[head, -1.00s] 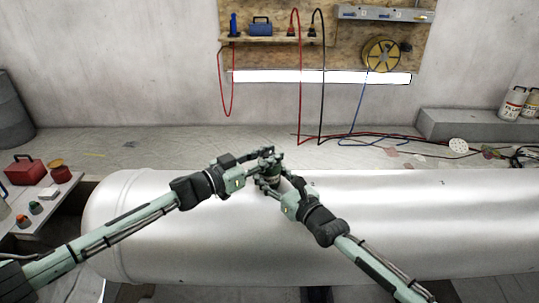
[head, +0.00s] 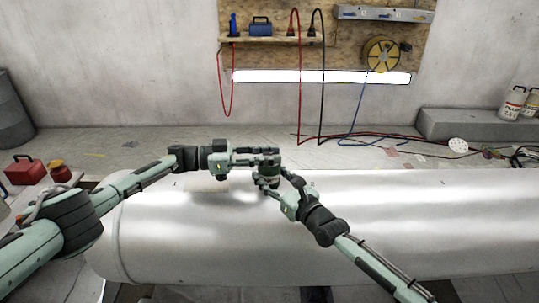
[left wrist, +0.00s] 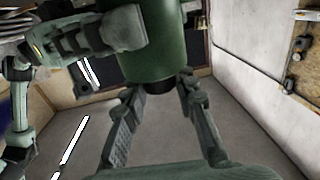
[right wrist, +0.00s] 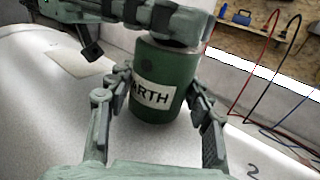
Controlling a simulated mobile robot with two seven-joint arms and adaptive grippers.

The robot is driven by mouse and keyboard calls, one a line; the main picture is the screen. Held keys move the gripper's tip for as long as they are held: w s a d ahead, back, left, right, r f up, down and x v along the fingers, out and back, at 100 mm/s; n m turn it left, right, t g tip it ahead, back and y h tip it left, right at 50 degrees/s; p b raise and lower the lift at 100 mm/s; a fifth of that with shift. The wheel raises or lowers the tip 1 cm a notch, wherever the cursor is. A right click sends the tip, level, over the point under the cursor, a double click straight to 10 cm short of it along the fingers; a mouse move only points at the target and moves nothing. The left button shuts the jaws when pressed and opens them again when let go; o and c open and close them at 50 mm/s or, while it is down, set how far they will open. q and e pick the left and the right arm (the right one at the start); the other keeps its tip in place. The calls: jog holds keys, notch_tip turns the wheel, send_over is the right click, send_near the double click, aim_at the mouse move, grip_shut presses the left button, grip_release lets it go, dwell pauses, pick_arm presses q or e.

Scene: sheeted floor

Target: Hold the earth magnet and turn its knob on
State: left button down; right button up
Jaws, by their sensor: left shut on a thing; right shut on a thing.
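The earth magnet (head: 267,180) is a dark green cylinder standing on the large silvery tank (head: 420,215). In the right wrist view its white label (right wrist: 153,97) reads "ARTH", the first letter hidden by a finger. My right gripper (right wrist: 160,88) is shut on the magnet's body, one finger on each side. My left gripper (head: 268,157) comes in level from the left at the magnet's top and is shut on its dark knob (left wrist: 158,86). The knob shows between the left fingers in the left wrist view, and is mostly hidden in the other views.
Cables (head: 385,137) lie on the sheeted floor behind the tank. A pegboard (head: 345,50) hangs on the back wall. The tank's right side is clear.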

pick_arm(q)
jog(key=shift+f, duration=0.1)
dwell(0.3)
jog(key=c, duration=1.2)
grip_release()
jog(key=shift+a, duration=0.15)
jog(key=a, duration=0.8)
jog(key=s+a, duration=0.1)
jog(key=a, duration=0.2)
jog(key=shift+a, duration=0.4)
